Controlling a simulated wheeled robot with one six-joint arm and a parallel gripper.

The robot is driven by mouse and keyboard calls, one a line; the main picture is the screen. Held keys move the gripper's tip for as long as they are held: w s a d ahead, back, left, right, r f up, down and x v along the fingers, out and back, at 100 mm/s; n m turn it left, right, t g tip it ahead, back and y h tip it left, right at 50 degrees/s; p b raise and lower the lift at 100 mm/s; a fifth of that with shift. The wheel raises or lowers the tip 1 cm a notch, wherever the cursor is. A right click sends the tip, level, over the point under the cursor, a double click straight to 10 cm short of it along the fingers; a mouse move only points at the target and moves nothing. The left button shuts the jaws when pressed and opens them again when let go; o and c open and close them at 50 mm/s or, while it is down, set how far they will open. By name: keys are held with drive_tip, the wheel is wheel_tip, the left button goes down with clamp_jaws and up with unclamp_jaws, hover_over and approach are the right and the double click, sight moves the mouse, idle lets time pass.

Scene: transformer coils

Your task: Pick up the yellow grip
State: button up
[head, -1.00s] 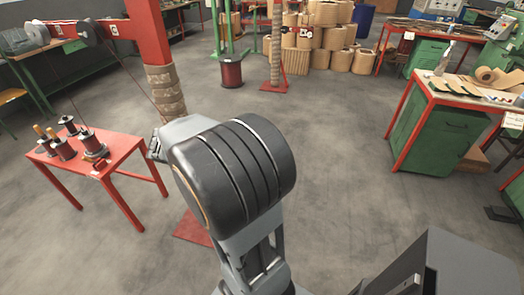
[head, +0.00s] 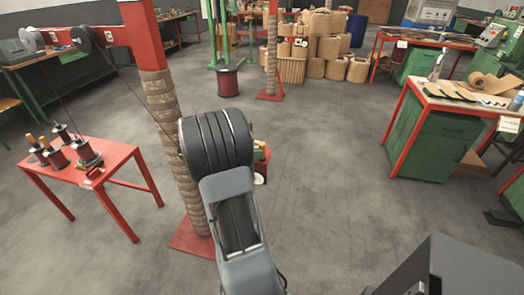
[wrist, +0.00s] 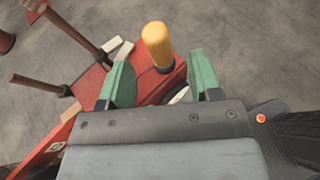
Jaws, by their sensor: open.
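The yellow grip (wrist: 157,42) stands up from a red surface in the wrist view, with its rounded top toward the upper edge. My gripper (wrist: 160,62) is open, with one green finger on each side of the grip. Gaps show between the grip and both fingers, and nothing is held. The grip's lower end meets a red part. In the head view my arm hides most of this spot; only a bit of red and yellow (head: 260,150) shows past its right side.
In the head view, a red table (head: 110,160) with several spools stands left, beside a rope-wrapped red post (head: 172,120). A green-sided bench (head: 440,135) is at right.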

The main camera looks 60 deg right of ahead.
drive_tip(key=shift+x, duration=2.65)
drive_tip(key=shift+r, duration=0.1)
clamp_jaws()
